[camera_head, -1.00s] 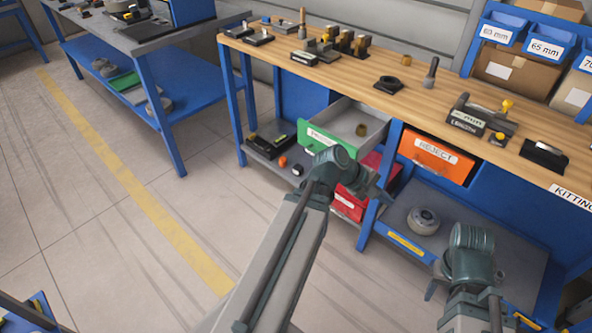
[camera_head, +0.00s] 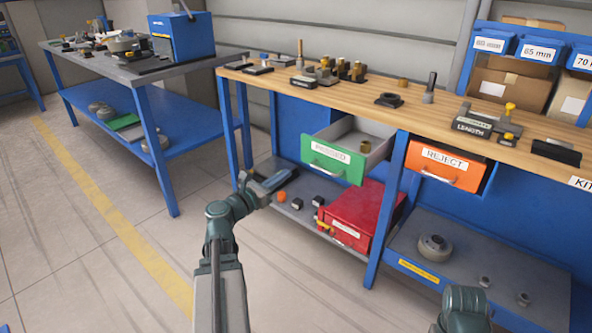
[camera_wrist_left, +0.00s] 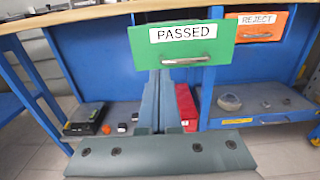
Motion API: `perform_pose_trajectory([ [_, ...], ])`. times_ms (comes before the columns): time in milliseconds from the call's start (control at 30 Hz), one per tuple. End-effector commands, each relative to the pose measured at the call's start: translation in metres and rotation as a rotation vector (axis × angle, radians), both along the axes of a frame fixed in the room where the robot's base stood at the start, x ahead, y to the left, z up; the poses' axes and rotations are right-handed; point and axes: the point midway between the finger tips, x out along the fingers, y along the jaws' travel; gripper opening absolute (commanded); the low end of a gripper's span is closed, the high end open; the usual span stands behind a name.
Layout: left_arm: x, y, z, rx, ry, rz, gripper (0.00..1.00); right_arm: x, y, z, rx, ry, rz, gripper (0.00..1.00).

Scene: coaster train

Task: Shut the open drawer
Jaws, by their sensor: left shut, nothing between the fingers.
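The open drawer has a green front labelled PASSED (camera_head: 332,159) and sticks out from under the wooden bench top. Its grey inside shows, with a small brass-coloured part (camera_head: 365,147) in it. In the left wrist view the green front (camera_wrist_left: 182,46) and its silver handle are close, at the top middle. My left gripper (camera_head: 291,174) is shut and empty, to the left of and below the green front. In the left wrist view its fingers (camera_wrist_left: 163,75) reach up to the front's lower edge; I cannot tell whether they touch. Only part of my right arm shows, at the bottom right.
An orange REJECT drawer (camera_head: 444,163) is right of the green one, past a blue leg. A red box (camera_head: 360,213) and small parts sit on the lower shelf below. The bench top (camera_head: 395,117) holds several gauges and parts. The floor left of the bench is clear.

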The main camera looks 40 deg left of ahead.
Motion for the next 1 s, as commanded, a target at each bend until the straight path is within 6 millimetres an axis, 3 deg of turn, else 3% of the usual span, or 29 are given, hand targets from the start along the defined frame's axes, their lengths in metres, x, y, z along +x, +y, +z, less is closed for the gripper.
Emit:
perform_pose_trajectory([
  [500,0.101,-0.007,0.000,0.003,0.001,-0.004,0.00,0.000,0.000,0.000,0.000,0.000,0.000,0.50],
  [733,0.125,-0.010,0.000,0.003,0.001,-0.003,0.00,0.000,0.000,0.000,0.000,0.000,0.000,0.50],
  [1000,0.132,-0.011,0.000,0.003,0.001,-0.002,0.00,0.000,0.000,0.000,0.000,0.000,0.000,0.50],
])
